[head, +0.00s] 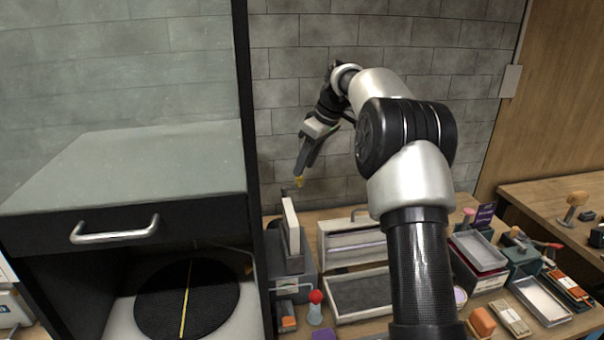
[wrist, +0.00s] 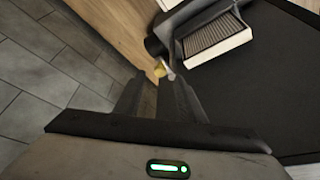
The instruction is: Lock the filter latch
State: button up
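My gripper (head: 300,178) hangs down in front of the brick wall, its fingertips above the dark filter unit (head: 290,268). In the wrist view my gripper (wrist: 160,82) shows its two fingers apart, with a narrow gap. A pale-framed pleated filter (wrist: 213,35) sits just beyond, in a dark housing. In the head view its pale panel (head: 291,226) stands upright on the unit.
A tall dark cabinet (head: 255,180) stands close left of the filter unit. Grey trays (head: 360,292), a red-topped piece (head: 316,300) and an orange block (head: 482,320) crowd the wooden bench. The brick wall (head: 290,60) is behind my gripper.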

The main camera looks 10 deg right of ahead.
aim_at(302, 178)
jog(key=shift+x, duration=1.8)
grip_shut()
